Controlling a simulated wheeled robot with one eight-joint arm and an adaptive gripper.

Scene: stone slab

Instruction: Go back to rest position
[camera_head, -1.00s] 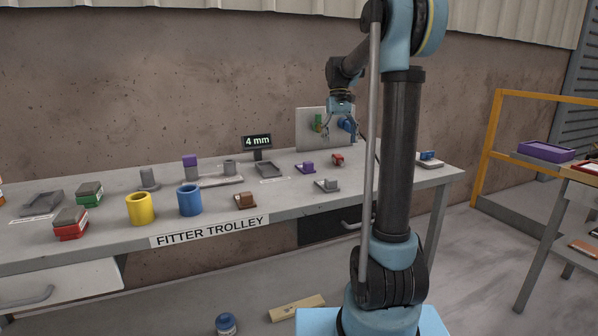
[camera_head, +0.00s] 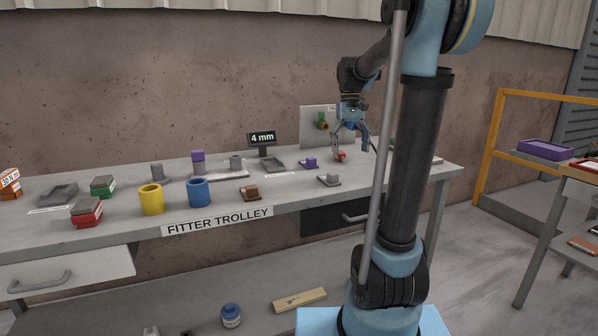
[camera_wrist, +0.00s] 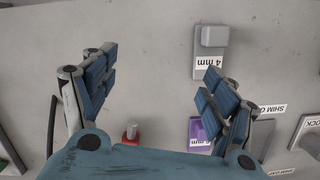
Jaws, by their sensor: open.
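My gripper (camera_head: 350,148) hangs above the right part of the trolley top (camera_head: 285,208), in front of the upright panel. In the wrist view my gripper (camera_wrist: 160,64) has its two blue-padded fingers spread wide, with only bare grey surface between their tips. It is open and empty. A small red piece (camera_head: 340,156) stands below the gripper; it also shows near the palm in the wrist view (camera_wrist: 130,132). A grey block on a plate labelled "4 mm" (camera_wrist: 213,37) lies beyond the right fingertip. A purple block (camera_head: 310,163) is partly hidden by that finger in the wrist view.
A yellow cup (camera_head: 151,200), a blue cup (camera_head: 198,193) and a brown block (camera_head: 250,191) stand left along the trolley. A "4 mm" display (camera_head: 262,139) and grey panel (camera_head: 315,118) stand behind. An orange rail (camera_head: 495,125) and another table are right.

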